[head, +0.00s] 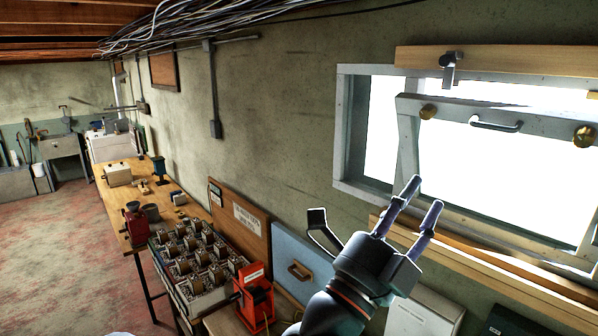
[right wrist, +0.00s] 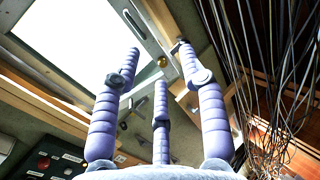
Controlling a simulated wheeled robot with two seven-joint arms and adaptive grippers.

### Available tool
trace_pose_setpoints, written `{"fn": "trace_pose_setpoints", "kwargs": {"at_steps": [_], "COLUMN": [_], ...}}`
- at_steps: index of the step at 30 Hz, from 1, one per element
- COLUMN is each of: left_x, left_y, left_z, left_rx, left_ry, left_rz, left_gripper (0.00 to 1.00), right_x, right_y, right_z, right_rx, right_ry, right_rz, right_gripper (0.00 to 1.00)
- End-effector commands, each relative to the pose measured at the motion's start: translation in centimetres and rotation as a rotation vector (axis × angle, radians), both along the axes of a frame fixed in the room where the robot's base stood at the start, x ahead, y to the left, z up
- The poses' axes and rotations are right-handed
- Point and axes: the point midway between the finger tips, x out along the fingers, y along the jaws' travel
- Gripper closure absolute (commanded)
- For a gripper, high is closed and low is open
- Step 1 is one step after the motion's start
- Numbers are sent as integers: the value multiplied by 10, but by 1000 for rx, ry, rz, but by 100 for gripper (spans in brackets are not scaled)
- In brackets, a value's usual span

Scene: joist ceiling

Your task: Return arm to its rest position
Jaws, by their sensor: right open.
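In the right wrist view the fingers of the right gripper (right wrist: 160,62) point up toward the bright window, apart and empty. In the head view the fingertips overlap the window's lower frame; I cannot tell how far they are from it. My left gripper is not in view.
The window sash (head: 410,105) is tilted, with a handle (head: 497,124) and brass knobs. Cables (head: 200,22) hang under the ceiling. A wooden bench (head: 115,200), a rack of spools (head: 190,262) and a red device (head: 257,300) stand left of my right arm. Floor at left is clear.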

Motion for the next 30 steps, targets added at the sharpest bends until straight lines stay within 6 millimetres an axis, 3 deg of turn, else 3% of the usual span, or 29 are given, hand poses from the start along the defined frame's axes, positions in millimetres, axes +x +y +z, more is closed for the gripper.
{"fn": "trace_pose_setpoints", "kwargs": {"at_steps": [10, 17, 20, 23, 30], "left_x": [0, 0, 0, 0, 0], "left_y": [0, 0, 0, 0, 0], "left_z": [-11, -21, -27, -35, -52], "left_rx": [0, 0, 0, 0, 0], "left_ry": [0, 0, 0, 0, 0], "left_rz": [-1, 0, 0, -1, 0], "left_gripper": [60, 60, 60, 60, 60], "right_x": [48, 94, 121, 150, 198], "right_y": [25, 46, 56, 66, 77], "right_z": [-45, -100, -140, -195, -346], "right_rx": [-140, -268, -341, -424, -582], "right_ry": [113, 243, 330, 447, 749], "right_rz": [51, 110, 149, 203, 350], "right_gripper": [58, 58, 58, 58, 58]}}
